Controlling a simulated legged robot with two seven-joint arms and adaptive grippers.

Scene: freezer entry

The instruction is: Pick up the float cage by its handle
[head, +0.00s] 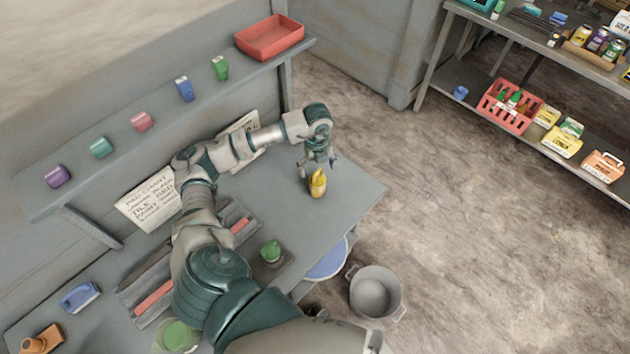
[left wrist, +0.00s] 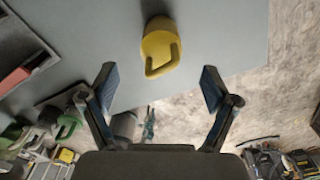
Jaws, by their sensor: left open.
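A small yellow piece with a loop handle, which I take to be the float cage (head: 318,184), stands on the grey bench near its right end. In the left wrist view the yellow float cage (left wrist: 158,47) is top centre, its handle pointing toward the gripper. My left gripper (head: 316,166) is just above and behind it in the head view. In the wrist view my left gripper (left wrist: 158,78) is open and empty, and the handle lies between the lines of its two fingers, just beyond the tips. My right gripper is not in view.
A green piece (head: 271,252) stands nearer on the grey bench (head: 345,200). A shelf above holds several small coloured blocks and a red tray (head: 270,38). A metal pot (head: 376,292) stands beside the bench's right edge. The bench around the float cage is clear.

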